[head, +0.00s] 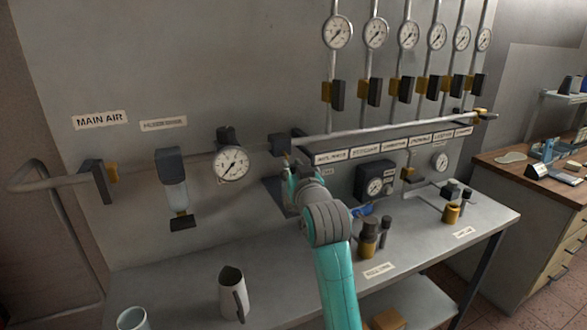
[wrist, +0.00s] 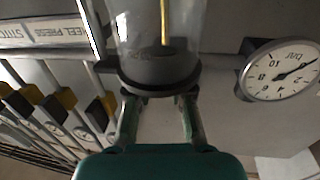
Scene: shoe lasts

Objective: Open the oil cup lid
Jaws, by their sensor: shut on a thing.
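The oil cup (wrist: 190,35) shows in the wrist view as a clear cylinder with a yellow tube inside. A dark round lid (wrist: 160,72) closes the end nearest my gripper. My gripper (wrist: 159,105) has one finger on each side of the lid and is shut on it. The lid still sits against the cup, with no gap that I can see. In the head view my arm covers most of this spot in front of the panel, and the cup cannot be made out clearly there.
A pressure gauge (wrist: 285,70) is close beside the cup in the wrist view. A pipe (head: 385,127) with valves runs along the panel. On the bench (head: 185,285) stand a grey jug (head: 231,290) and a brass fitting (head: 368,243). The left bench front has free room.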

